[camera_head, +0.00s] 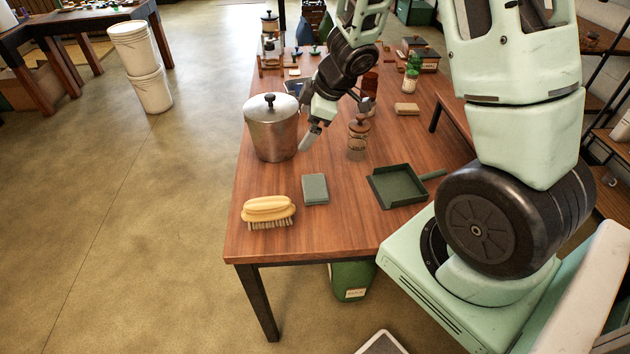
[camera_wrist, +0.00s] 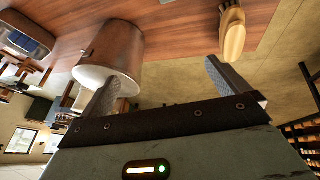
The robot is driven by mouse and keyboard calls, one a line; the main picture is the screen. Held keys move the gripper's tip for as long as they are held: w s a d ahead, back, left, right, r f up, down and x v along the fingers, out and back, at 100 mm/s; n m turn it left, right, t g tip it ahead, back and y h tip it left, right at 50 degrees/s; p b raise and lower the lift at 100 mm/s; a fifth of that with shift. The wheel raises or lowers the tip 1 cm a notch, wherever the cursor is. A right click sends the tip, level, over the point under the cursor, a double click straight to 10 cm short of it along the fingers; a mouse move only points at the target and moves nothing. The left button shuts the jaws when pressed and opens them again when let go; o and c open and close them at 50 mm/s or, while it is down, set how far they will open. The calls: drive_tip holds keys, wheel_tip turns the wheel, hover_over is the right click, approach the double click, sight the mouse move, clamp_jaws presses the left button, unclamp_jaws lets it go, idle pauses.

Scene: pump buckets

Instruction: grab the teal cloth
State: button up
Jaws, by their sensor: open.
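A flat grey-teal rectangular pad (camera_head: 315,188), which looks like the folded cloth, lies on the wooden table between the brush and the dustpan. I cannot tell whether it is cloth or sponge. I do not make it out in the wrist view. My gripper (camera_head: 336,125) is open and empty, above the table just right of the metal pot and farther back than the pad. In the wrist view, the fingers of my gripper (camera_wrist: 161,72) stand wide apart with nothing between them.
A lidded metal pot (camera_head: 271,132) stands close to my gripper's left. A yellow brush (camera_head: 268,209) lies left of the pad. A green dustpan (camera_head: 398,187) lies to its right. Bare tabletop surrounds the pad.

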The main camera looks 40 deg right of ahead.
drive_tip(key=s+d+f+n+g+y+p, duration=0.1)
drive_tip(key=s+d+f+g+y, duration=0.15)
drive_tip(key=s+d, duration=0.35)
drive_tip(key=b, duration=0.3)
hover_over(311, 186)
drive_tip(key=s+d, duration=0.2)
drive_tip(key=d, duration=0.1)
drive_tip(key=shift+h, duration=0.45)
wheel_tip(311, 186, down, 11)
drive_tip(key=shift+a+r, duration=0.1)
drive_tip(key=shift+a, duration=0.05)
drive_tip(key=shift+w+a+b+x, duration=0.15)
drive_tip(key=shift+b+x, duration=0.3)
drive_tip(key=shift+x, duration=1)
drive_tip(key=shift+w+a+b+x, duration=0.15)
drive_tip(key=shift+b+x, duration=0.25)
drive_tip(key=shift+x, duration=1)
drive_tip(key=shift+r, duration=0.2)
drive_tip(key=c, duration=0.7)
